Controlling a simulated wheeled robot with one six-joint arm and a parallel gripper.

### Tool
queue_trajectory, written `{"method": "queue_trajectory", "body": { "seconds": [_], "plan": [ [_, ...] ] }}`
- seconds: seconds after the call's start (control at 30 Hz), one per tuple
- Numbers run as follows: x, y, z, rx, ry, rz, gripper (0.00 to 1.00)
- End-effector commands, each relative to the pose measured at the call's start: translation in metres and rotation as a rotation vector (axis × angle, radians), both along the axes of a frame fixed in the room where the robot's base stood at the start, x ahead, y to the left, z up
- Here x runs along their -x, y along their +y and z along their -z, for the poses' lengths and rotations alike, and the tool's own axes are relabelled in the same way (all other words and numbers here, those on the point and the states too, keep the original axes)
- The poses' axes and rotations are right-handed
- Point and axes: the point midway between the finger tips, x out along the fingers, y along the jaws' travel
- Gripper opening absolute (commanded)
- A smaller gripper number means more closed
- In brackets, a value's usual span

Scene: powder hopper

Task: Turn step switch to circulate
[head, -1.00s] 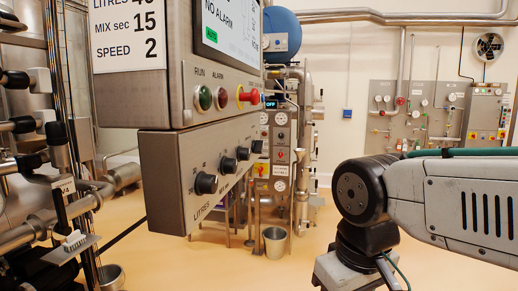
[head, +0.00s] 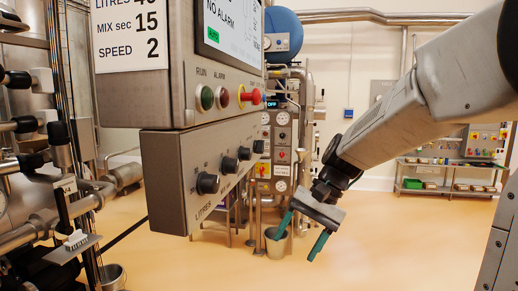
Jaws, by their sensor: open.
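The lower control box (head: 205,180) carries a row of black knobs on its slanted face. The nearest knob (head: 207,183) sits above the word LITRES. Two more knobs, the middle one (head: 230,165) and a farther one (head: 244,153), follow along the row, with another at the far end (head: 258,146). The small labels by the farther knobs are too small to read, so I cannot tell which is the step switch. My gripper (head: 301,236) has two green fingers, spread apart and empty. It points down in free space, right of the box and lower than the knobs.
Above the knobs, the upper panel has a green RUN button (head: 206,98), an ALARM lamp (head: 222,97) and a red mushroom button (head: 251,96). Pipes and valves (head: 40,200) crowd the left. A metal bucket (head: 276,243) stands on the floor behind my gripper. Floor at right is clear.

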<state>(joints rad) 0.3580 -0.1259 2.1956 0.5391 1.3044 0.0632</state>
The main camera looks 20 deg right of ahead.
Motion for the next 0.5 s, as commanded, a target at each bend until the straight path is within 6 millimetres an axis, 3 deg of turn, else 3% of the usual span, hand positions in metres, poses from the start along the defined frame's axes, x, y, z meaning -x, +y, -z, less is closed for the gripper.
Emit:
{"method": "queue_trajectory", "body": {
  "seconds": [0.03,0.17,0.3,0.4,0.5],
  "plan": [
    [-0.028,-0.01,-0.001,-0.078,0.008,0.077,0.65],
    [-0.101,-0.037,-0.014,-0.31,-0.002,0.279,0.65],
    [-0.183,-0.081,-0.038,-0.592,-0.049,0.486,0.65],
    [-0.229,-0.111,-0.066,-0.786,-0.103,0.587,0.65],
    [-0.254,-0.122,-0.104,-0.924,-0.154,0.62,0.65]
  ]
}}
